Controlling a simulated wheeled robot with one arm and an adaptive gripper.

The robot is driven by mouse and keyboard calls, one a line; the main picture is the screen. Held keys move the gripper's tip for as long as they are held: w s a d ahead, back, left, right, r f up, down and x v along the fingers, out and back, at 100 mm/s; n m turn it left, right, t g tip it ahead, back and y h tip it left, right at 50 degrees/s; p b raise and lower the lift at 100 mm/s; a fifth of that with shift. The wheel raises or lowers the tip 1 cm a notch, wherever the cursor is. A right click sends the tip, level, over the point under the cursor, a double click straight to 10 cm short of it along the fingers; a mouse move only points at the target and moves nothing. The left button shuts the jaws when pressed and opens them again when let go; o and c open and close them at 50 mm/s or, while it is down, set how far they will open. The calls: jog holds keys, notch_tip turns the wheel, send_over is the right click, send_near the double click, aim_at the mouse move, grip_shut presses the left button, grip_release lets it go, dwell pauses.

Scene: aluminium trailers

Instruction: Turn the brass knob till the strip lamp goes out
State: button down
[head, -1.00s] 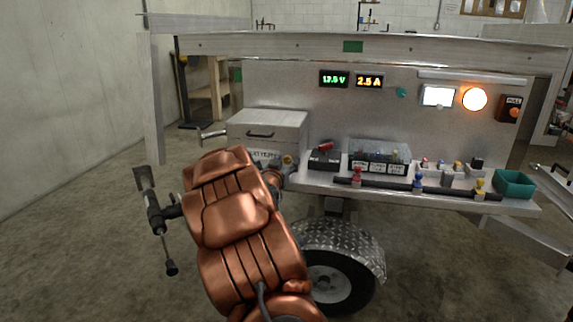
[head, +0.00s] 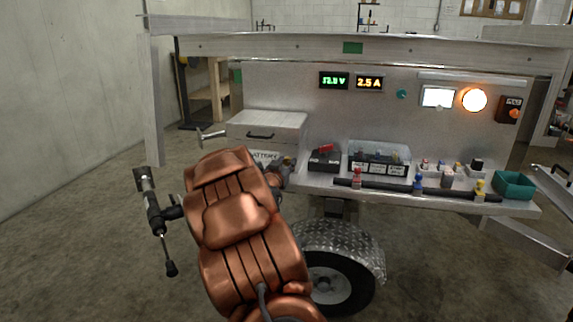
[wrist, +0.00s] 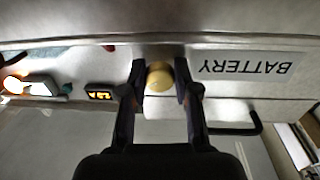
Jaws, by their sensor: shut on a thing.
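The brass knob (wrist: 160,77) is on the front of the box labelled BATTERY, beside the label (wrist: 245,68) in the wrist view. My gripper (wrist: 158,88) is shut on it, with one dark finger on each side. In the head view my gripper (head: 287,166) is at the box's right front corner, partly hidden by my copper arm. The strip lamp (head: 475,78) is a long pale bar high on the right of the panel; I cannot tell from its look whether it is lit.
The battery box (head: 268,120) stands on the trailer's shelf. Right of it are a black switch block (head: 324,160), a clear-covered fuse box (head: 380,155), a dark bar with coloured posts and a teal bin (head: 514,185). A round orange lamp (head: 474,100) and white rectangular lamp (head: 437,96) glow.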

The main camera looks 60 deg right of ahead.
jog(key=shift+m, duration=1.3)
jog(key=c, duration=0.9)
grip_release()
jog(key=shift+o, duration=0.2)
jog(key=shift+a, duration=0.1)
jog(key=v, duration=1.2)
